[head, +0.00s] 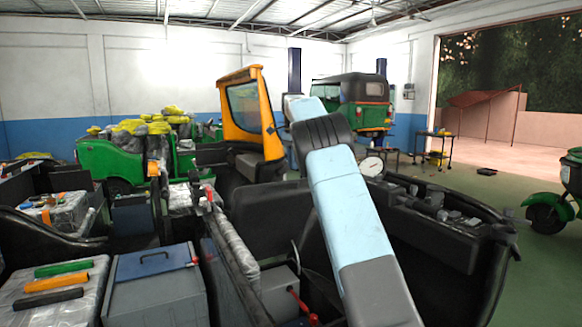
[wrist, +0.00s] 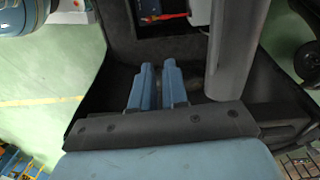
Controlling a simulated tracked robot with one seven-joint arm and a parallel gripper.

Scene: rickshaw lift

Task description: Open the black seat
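A black upright panel (head: 268,218), which looks like the black seat or its back, stands beside my arm in the middle of the head view. I cannot tell for sure which part is the seat or whether it is raised. My gripper (wrist: 159,66) points into a black body part (wrist: 122,45) in the wrist view. Its two blue fingers are a little apart, with a narrow gap and nothing visible between them. I cannot tell whether the fingertips touch the black surface. My gripper is hidden behind my arm in the head view.
The orange cab frame (head: 243,105) rises behind. A grey post-like part (wrist: 232,50) is close right of the fingers. Green floor (wrist: 55,80) is clear at left.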

